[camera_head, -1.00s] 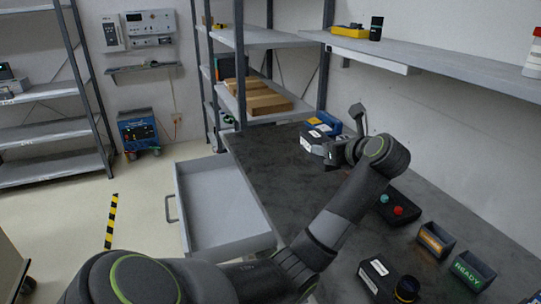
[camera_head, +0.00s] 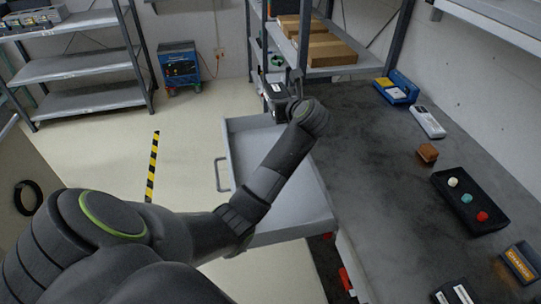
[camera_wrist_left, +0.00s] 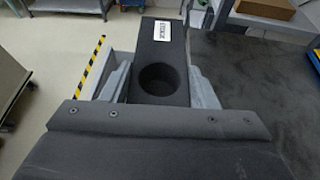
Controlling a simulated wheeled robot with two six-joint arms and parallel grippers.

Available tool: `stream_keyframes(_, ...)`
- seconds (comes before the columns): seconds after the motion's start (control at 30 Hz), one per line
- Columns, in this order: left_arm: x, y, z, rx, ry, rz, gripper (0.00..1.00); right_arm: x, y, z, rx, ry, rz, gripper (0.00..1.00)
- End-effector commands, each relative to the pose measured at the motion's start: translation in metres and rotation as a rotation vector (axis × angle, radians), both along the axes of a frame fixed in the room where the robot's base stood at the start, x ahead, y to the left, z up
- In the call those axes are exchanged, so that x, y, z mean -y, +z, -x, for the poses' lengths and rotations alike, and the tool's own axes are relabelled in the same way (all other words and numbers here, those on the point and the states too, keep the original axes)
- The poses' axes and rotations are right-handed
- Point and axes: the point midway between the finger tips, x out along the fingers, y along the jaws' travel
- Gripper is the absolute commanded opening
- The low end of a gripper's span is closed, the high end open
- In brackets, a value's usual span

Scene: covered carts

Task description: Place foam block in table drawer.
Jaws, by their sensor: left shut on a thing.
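The foam block is a black block (camera_head: 276,97) with a white label; the left wrist view also shows it (camera_wrist_left: 163,55) with a round recess in its top. My left gripper (camera_head: 291,106) is shut on it, with a pale finger on each side in the left wrist view (camera_wrist_left: 160,82). It holds the block above the far end of the table drawer (camera_head: 308,198). The drawer is pulled out at the left side of the table, and its visible floor is bare. My forearm hides part of the drawer. My right gripper is not in view.
The dark table (camera_head: 365,200) holds a blue tray (camera_head: 398,90), a grey handheld device (camera_head: 428,122), a brown block (camera_head: 427,153) and a button box (camera_head: 470,200). A shelf rack with boxes (camera_head: 325,50) stands beyond the drawer. Open floor lies left of the drawer.

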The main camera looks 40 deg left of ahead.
Motion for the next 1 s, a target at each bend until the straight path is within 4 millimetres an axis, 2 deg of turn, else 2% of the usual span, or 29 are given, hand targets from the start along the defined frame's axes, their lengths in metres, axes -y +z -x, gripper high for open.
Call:
stream_keyframes(0.03,-0.002,-0.006,0.002,-0.008,-0.030,0.000,0.31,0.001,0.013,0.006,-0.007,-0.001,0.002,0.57)
stream_keyframes(0.23,-0.004,-0.055,0.016,-0.012,-0.181,0.007,0.31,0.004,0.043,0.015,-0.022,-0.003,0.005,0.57)
stream_keyframes(0.5,0.002,-0.113,0.055,-0.006,-0.362,0.019,0.31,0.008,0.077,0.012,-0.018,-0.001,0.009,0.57)
stream_keyframes(0.77,0.009,-0.138,0.080,0.001,-0.442,0.027,0.31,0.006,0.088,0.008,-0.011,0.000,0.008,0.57)
stream_keyframes(0.87,0.010,-0.153,0.082,0.001,-0.448,0.029,0.31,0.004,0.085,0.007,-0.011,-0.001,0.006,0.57)
stream_keyframes(1.0,0.010,-0.182,0.082,0.000,-0.450,0.029,0.31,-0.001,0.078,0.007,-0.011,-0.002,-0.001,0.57)
